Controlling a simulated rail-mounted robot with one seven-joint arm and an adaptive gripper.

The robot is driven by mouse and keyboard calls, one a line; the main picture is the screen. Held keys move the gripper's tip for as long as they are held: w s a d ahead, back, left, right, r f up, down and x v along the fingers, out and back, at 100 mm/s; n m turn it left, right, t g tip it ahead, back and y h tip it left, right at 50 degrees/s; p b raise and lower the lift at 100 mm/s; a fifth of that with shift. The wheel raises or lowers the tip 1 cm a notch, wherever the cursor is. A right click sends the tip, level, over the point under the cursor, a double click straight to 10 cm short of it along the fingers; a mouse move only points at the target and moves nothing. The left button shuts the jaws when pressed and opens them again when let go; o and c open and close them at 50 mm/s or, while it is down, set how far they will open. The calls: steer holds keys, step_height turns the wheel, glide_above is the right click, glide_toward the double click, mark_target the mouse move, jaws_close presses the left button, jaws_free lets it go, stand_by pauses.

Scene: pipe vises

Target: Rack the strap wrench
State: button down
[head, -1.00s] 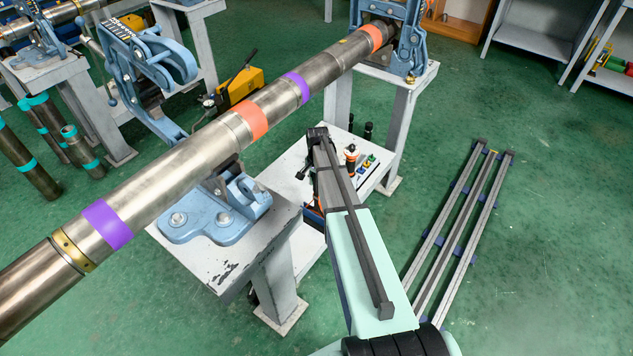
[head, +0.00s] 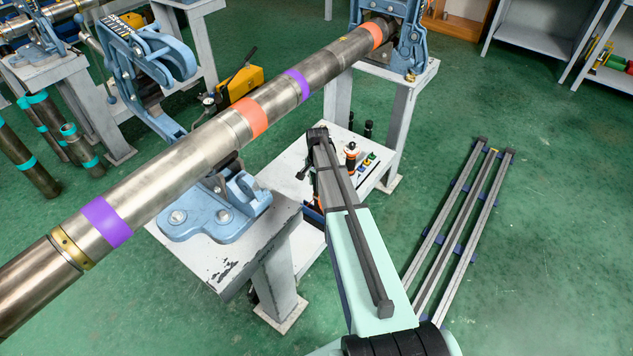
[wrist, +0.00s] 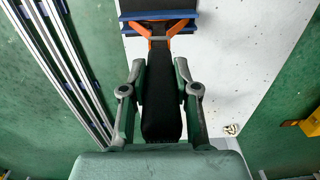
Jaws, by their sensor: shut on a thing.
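In the wrist view my gripper (wrist: 159,68) is shut on the black handle of the strap wrench (wrist: 161,112). The handle lies lengthwise between the two fingers. An orange forked part (wrist: 159,30) shows at the handle's far end, against a dark bar with blue edges (wrist: 158,14). I cannot tell whether the orange part touches that bar or belongs to the wrench. The pale tabletop lies below the gripper. In the head view my arm hides the gripper and most of the wrench. A small patch of orange and dark blue shows just left of the arm. The strap is not clearly visible.
A long steel pipe (head: 178,172) with purple and orange bands rests across blue vises (head: 215,205) on grey stands. A low white bench (head: 340,143) beyond my arm holds small tools. Long rails (head: 450,225) lie on the green floor at right. Floor between is clear.

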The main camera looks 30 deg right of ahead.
steer(key=shift+f, duration=0.7)
stand_by(1.1)
steer(key=c, duration=0.8)
jaws_free()
step_height(320, 180, up, 12)
steer(key=shift+s+d, duration=0.1)
steer(key=shift+d, duration=0.1)
